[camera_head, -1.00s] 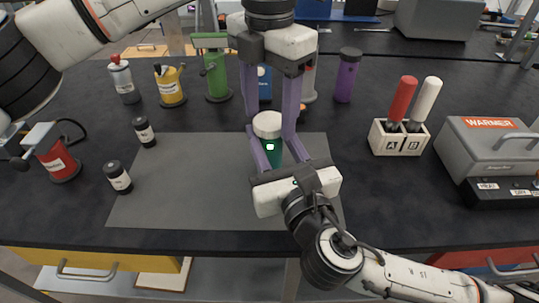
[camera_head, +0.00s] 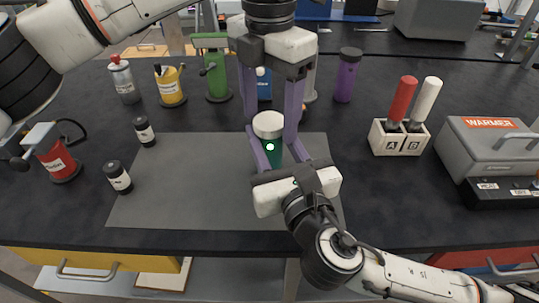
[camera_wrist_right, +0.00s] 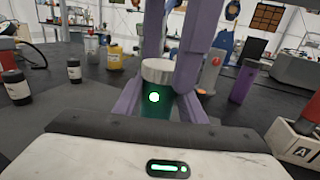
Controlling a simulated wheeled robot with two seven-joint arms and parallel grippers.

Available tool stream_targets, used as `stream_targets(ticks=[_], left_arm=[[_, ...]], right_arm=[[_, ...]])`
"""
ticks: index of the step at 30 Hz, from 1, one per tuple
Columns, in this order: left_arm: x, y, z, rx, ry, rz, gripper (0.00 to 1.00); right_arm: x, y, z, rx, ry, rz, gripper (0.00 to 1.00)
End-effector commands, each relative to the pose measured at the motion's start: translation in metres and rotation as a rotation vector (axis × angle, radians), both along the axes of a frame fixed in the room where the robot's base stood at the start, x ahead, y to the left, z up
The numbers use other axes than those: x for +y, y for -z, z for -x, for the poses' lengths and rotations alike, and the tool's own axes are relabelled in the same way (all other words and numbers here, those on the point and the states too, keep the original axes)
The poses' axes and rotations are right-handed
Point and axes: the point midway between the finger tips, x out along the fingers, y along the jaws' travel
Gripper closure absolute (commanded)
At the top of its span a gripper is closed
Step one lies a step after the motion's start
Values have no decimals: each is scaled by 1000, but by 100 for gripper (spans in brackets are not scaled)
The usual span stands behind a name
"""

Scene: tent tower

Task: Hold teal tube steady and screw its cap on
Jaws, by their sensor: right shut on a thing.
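The teal tube (camera_head: 273,155) stands upright over the grey mat, with a pale cap (camera_head: 268,124) on its top. A round light shows on the tube's front. It also shows in the right wrist view (camera_wrist_right: 156,110). My right gripper (camera_head: 268,158) comes from the front and is shut on the tube's body, one finger on each side. My left gripper (camera_head: 271,125) reaches down from above, with its purple fingers on either side of the cap. I cannot tell whether they press on it. The tube's lower end is hidden by my right gripper.
Two small black bottles (camera_head: 118,177) (camera_head: 144,131) stand at the left of the mat (camera_head: 180,190). Behind are a yellow holder (camera_head: 170,88), a green stand (camera_head: 217,75) and a purple bottle (camera_head: 347,75). A two-slot holder (camera_head: 399,138) and a warmer (camera_head: 490,145) stand right.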

Motion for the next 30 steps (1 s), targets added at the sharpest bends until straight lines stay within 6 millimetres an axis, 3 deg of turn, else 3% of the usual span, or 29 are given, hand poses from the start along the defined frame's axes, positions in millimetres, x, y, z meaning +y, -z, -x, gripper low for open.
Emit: stream_targets(ticks=[7, 11, 24, 30], left_arm=[[0, -1, 0, 0, 0, 0, 36], [0, -11, -1, -2, -1, 1, 36], [-1, -98, 0, -2, -1, 1, 36], [0, -118, 0, -1, 0, 1, 36]], right_arm=[[0, 1, 0, 2, 1, 2, 100], [0, 1, 0, 2, 1, 2, 100], [0, 1, 0, 2, 1, 2, 100], [0, 1, 0, 2, 1, 2, 100]])
